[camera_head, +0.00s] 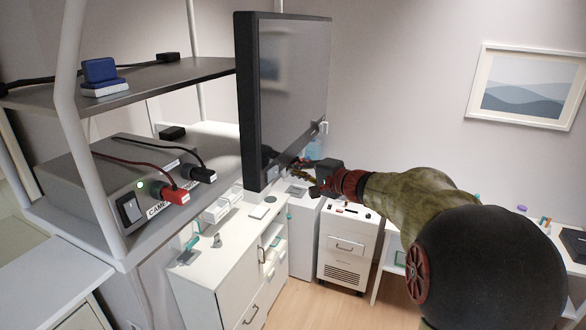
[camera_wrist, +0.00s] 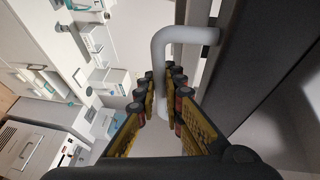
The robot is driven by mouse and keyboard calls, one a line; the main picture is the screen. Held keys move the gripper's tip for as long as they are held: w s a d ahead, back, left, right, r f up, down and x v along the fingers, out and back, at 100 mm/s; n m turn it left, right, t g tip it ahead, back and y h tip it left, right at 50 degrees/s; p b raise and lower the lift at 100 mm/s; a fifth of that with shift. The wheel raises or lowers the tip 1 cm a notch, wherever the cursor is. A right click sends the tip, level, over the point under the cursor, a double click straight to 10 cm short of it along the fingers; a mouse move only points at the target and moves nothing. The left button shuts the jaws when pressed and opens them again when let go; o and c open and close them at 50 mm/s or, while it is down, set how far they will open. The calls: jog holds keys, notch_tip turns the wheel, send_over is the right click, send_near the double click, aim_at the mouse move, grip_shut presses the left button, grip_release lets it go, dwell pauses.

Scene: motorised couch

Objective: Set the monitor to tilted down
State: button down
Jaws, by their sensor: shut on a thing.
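The monitor (camera_head: 288,85) is a large dark panel with a black frame, seen at a steep angle in the head view. It looks about upright. In the wrist view its dark frame (camera_wrist: 265,75) runs along the right side. A grey bent handle (camera_wrist: 183,35) stands out beside the frame. My gripper (camera_wrist: 163,85) is shut on the handle, with its yellow and black fingers on both sides of the bar. In the head view my gripper (camera_head: 303,172) is at the monitor's lower edge, and the monitor partly hides its tips.
A shelf rack on the left holds a grey box (camera_head: 140,185) with red and black cable plugs, and a blue switch (camera_head: 100,75). White cabinets (camera_head: 235,265) stand below the monitor. A framed picture (camera_head: 525,87) hangs on the right wall. Some floor (camera_head: 310,300) is clear.

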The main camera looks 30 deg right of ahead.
jog(key=shift+f+b, duration=0.2)
jog(key=shift+b, duration=0.2)
jog(key=shift+w+a+f+b, duration=0.1)
jog(key=shift+w+a+b, duration=0.05)
jog(key=shift+b, duration=0.35)
jog(key=w+a+t+b, duration=0.1)
jog(key=b, duration=0.4)
jog(key=w+a+m+t+b, duration=0.1)
jog(key=w+b, duration=0.1)
jog(key=b, duration=0.4)
jog(key=shift+w+a+r+y, duration=0.2)
jog(key=shift+w+a+y, duration=0.05)
jog(key=shift+a+y, duration=0.1)
jog(key=c, duration=1.9)
grip_release()
jog(key=shift+r, duration=0.1)
